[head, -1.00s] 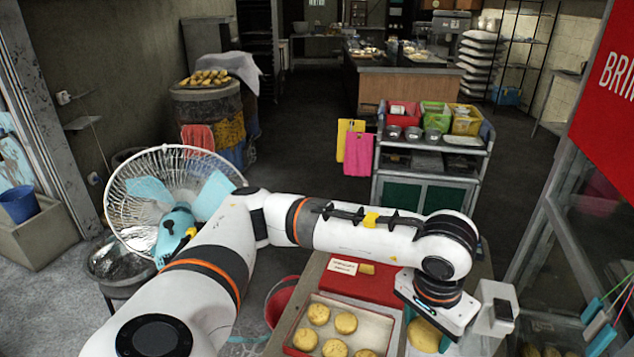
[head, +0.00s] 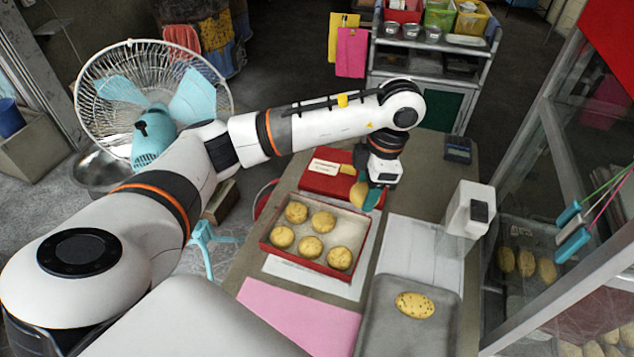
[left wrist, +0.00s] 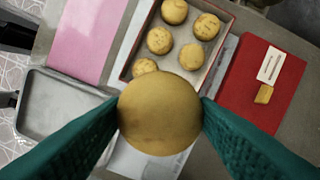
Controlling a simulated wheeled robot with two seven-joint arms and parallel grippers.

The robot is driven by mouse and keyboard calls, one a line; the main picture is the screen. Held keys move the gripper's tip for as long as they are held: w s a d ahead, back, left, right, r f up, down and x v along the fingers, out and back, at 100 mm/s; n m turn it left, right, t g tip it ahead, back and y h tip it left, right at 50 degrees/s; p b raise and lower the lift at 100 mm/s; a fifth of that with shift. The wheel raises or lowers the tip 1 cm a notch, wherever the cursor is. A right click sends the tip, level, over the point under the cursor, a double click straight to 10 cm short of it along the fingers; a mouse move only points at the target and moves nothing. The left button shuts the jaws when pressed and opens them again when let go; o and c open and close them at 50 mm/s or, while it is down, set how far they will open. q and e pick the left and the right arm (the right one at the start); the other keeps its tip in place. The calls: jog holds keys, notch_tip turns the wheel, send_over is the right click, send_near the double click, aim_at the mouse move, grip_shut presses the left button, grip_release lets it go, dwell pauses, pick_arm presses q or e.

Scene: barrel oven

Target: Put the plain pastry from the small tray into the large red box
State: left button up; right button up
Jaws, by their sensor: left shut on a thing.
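My left gripper (head: 366,195), with green fingers, is shut on a round plain pastry (left wrist: 160,115). In the head view the pastry (head: 357,195) shows partly behind the gripper, near the far right corner of the open red box (head: 310,265). The wrist view shows that box (left wrist: 208,88) beyond the pastry, holding several round pastries on a pale lining. The grey small tray (head: 446,318) stands nearer on the right with a speckled oval pastry (head: 415,305) on it. The tray (left wrist: 60,105) also shows at the left of the wrist view. My right gripper is not seen.
A flat red piece (head: 312,182) with a label and a small yellow block lies behind the box. A white device (head: 468,210) stands at the table's right, beside a glass case (head: 530,230). A pink sheet (head: 300,318) lies in front. A fan (head: 150,100) stands at left.

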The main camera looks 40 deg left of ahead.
pick_arm(q)
jog(key=f+n, duration=0.1)
jog(key=n, duration=0.2)
jog(key=w+a+f+n+h, duration=0.1)
jog(key=n, duration=0.2)
jog(key=f+n+b, duration=0.1)
jog(key=n, duration=0.1)
jog(key=shift+w+a+f+n+g, duration=0.15)
jog(key=shift+n+g, duration=0.15)
jog(key=shift+n, duration=0.1)
notch_tip(320, 180, down, 4)
jog(key=a+n+h, duration=0.2)
jog(key=n, duration=0.7)
jog(key=n+t, duration=0.1)
jog(key=n, duration=0.3)
send_near(351, 235)
jog(key=f, duration=0.4)
jog(key=d+f, duration=0.1)
jog(key=f, duration=0.1)
jog(key=shift+f, duration=0.1)
jog(key=shift+a+f, duration=0.1)
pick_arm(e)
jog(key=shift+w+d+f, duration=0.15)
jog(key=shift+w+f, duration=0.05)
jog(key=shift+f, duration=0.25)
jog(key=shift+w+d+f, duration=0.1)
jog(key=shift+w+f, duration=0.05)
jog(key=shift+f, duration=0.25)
